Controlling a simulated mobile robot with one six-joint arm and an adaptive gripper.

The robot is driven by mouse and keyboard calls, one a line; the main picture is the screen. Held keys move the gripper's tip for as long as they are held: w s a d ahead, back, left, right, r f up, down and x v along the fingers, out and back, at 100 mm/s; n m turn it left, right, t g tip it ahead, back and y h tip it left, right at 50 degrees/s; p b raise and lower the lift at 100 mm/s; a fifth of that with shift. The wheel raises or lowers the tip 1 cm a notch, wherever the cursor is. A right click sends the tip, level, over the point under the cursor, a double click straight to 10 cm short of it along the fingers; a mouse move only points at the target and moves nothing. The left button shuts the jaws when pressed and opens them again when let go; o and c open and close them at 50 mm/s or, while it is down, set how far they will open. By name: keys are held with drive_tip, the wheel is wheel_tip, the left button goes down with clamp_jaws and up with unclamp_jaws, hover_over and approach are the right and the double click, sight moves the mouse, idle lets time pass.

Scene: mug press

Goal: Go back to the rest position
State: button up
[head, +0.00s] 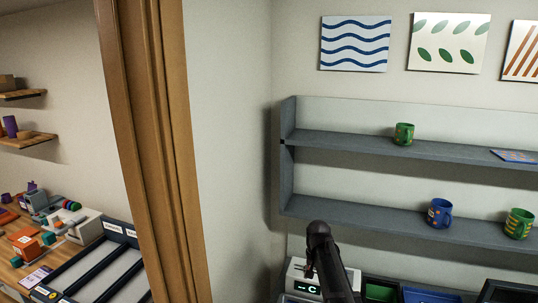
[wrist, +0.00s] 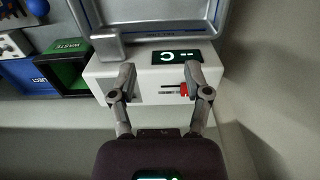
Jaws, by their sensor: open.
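My gripper (wrist: 159,80) is open in the wrist view, with nothing between its fingers. Its fingers are spread in front of the white press (wrist: 145,78), which has a lit display (wrist: 178,57) and a red knob (wrist: 184,89) on a slot. Whether a finger touches the press I cannot tell. A grey metal tray-like part (wrist: 150,20) lies above the press front. In the head view the press (head: 297,270) shows at the bottom, partly hidden by my dark arm. The gripper itself cannot be made out there.
A green-lined waste bin (wrist: 66,72) and blue reject bin (wrist: 25,75) stand left of the press. Grey shelves (head: 400,216) hold a green mug (head: 404,134), a blue mug (head: 439,213) and a patterned green mug (head: 518,223). A wooden post (head: 150,130) stands left.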

drive_tip(key=s+f+n+b, duration=0.1)
drive_tip(key=s+f+b, duration=0.6)
drive_tip(key=s, duration=0.3)
drive_tip(key=s+d+f+n+b, duration=0.1)
drive_tip(key=s+f+n+b, duration=0.1)
drive_tip(key=s+f+b, duration=0.5)
drive_tip(key=s, duration=0.3)
drive_tip(key=shift+s+d+f+n, duration=0.15)
drive_tip(key=shift+d+n, duration=0.15)
drive_tip(key=shift+d, duration=0.15)
idle(0.8)
